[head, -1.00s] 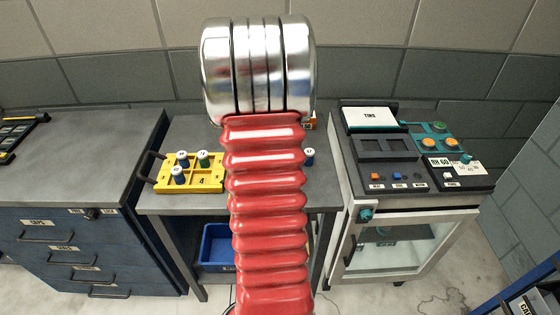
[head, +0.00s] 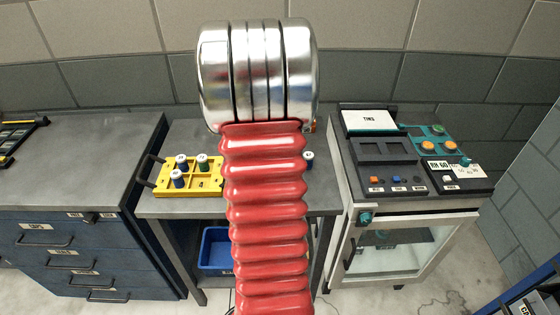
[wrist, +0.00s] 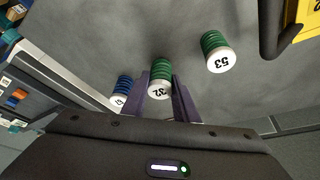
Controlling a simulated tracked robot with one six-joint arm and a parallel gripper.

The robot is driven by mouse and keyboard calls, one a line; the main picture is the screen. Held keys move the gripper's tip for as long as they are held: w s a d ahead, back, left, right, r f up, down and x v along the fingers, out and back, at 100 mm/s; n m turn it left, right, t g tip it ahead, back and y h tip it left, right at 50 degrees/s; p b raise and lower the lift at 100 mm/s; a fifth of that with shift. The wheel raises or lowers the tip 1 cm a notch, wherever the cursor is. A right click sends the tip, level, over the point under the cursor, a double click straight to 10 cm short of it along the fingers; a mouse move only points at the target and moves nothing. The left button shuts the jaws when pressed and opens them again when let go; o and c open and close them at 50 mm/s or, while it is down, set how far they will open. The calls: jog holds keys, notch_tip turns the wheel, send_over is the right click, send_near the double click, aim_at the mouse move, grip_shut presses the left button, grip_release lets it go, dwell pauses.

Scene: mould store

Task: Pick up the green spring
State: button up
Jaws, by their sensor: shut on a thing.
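In the wrist view my gripper (wrist: 160,80) is shut on a green spring (wrist: 161,72) with a white end cap marked 32, one dark finger on each side. Whether this spring touches the bench top or is lifted, I cannot tell. A second green spring (wrist: 214,47), marked 53, stands to the right, apart from the fingers. A blue spring (wrist: 121,92) stands just left of the left finger. In the head view my red and silver arm hides my gripper and the held spring.
A yellow tray (head: 206,187) holding blue and green springs is on the left of the grey bench (head: 160,207); its corner shows in the wrist view (wrist: 300,22). A blue spring (head: 309,160) shows right of my arm. A tester cabinet (head: 405,215) stands at right, drawers (head: 75,235) at left.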

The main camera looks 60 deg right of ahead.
notch_tip(320, 180, up, 8)
jog(key=shift+r, duration=0.1)
jog(key=shift+r, duration=0.1)
dwell(0.7)
jog(key=shift+r, duration=0.4)
